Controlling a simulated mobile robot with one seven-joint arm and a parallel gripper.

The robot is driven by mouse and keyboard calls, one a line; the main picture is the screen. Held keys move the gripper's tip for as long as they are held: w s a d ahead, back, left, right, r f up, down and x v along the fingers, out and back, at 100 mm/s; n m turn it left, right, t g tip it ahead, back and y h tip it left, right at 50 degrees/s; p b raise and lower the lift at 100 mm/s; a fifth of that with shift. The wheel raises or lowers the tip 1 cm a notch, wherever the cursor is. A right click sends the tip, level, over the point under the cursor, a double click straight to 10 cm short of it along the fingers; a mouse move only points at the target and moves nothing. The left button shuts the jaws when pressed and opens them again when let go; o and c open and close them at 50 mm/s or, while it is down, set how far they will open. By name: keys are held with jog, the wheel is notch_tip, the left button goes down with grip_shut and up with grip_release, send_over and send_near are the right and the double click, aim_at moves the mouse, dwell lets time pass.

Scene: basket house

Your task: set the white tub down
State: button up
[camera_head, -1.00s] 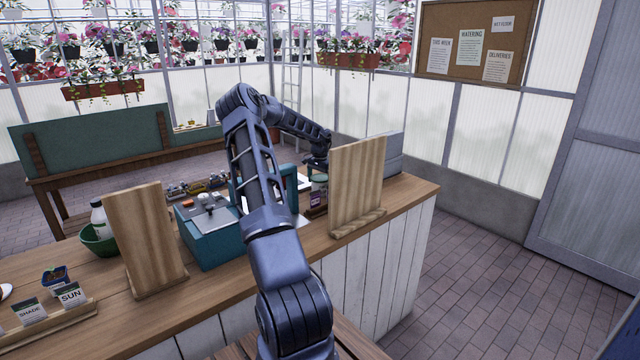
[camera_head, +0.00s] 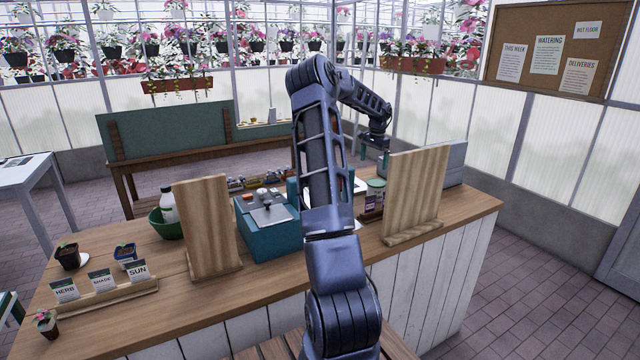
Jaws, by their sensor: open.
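A small white tub with a green lid (camera_head: 376,184) stands on the wooden counter (camera_head: 330,262), just left of the right-hand wooden board. Its lower part is hidden behind a small dark rack of packets. My gripper (camera_head: 375,164) is above the tub, pointing down, with its fingers spread and nothing visible between them. A small gap shows between the fingertips and the lid.
Upright wooden boards (camera_head: 207,225) and (camera_head: 417,192) stand on the counter, with a teal register (camera_head: 268,238) between them. A packet rack (camera_head: 371,205) is in front of the tub. A green bowl (camera_head: 165,224) and seed cards (camera_head: 101,281) are at left.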

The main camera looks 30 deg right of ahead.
jog(key=s+a+r+n, duration=0.1)
jog(key=a+r, duration=0.2)
jog(key=a, duration=0.3)
jog(key=s+a+r+n+t+y, duration=0.1)
jog(key=s+a+r, duration=0.1)
jog(key=a, duration=0.4)
jog(key=s+a+r+n, duration=0.1)
jog(key=a+r, duration=0.3)
jog(key=a, duration=0.2)
jog(key=shift+s+r+n+t, duration=0.1)
jog(key=shift+s+n+t, duration=0.2)
jog(key=s+a+r+n, duration=0.25)
jog(key=s+a, duration=0.35)
jog(key=a, duration=0.3)
jog(key=s+a+r+n+t, duration=0.1)
jog(key=s+a+r+n, duration=0.15)
jog(key=s+a, duration=0.4)
jog(key=s+a+r+n, duration=0.1)
jog(key=s+a+n, duration=0.3)
jog(key=a, duration=0.6)
jog(key=s+a+f+n, duration=0.1)
jog(key=s+a, duration=0.3)
jog(key=s, duration=0.2)
jog(key=s+a+f+n+t+h, duration=0.1)
jog(key=s+a+f+n, duration=0.1)
jog(key=s+a, duration=0.2)
jog(key=s, duration=0.3)
jog(key=shift+a+t, duration=0.3)
